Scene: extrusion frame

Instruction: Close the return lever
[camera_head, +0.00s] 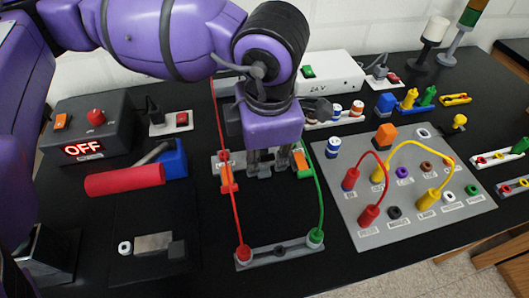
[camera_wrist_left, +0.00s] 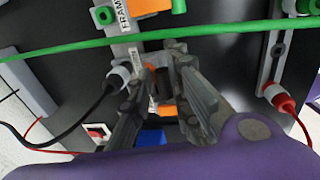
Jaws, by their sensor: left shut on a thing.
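My left gripper (camera_head: 267,160) points down over the small grey unit at the bench's middle, between two orange lever-like parts. One orange part (camera_head: 228,178) stands left of the fingers and the other orange part (camera_head: 301,160) right of them. I cannot read which one is the return lever. In the left wrist view my left gripper (camera_wrist_left: 166,100) has its fingers on both sides of a dark piece (camera_wrist_left: 162,82) with orange just below it. It is shut on this piece. The fingers and wrist hide much of the unit. My right gripper is not in view.
A red wire (camera_head: 231,215) and a green wire (camera_head: 319,200) run past the gripper to a grey terminal bar (camera_head: 280,252). A plug panel (camera_head: 410,225) lies right. A box showing OFF (camera_head: 90,130) and a red-handled tool (camera_head: 125,180) lie left.

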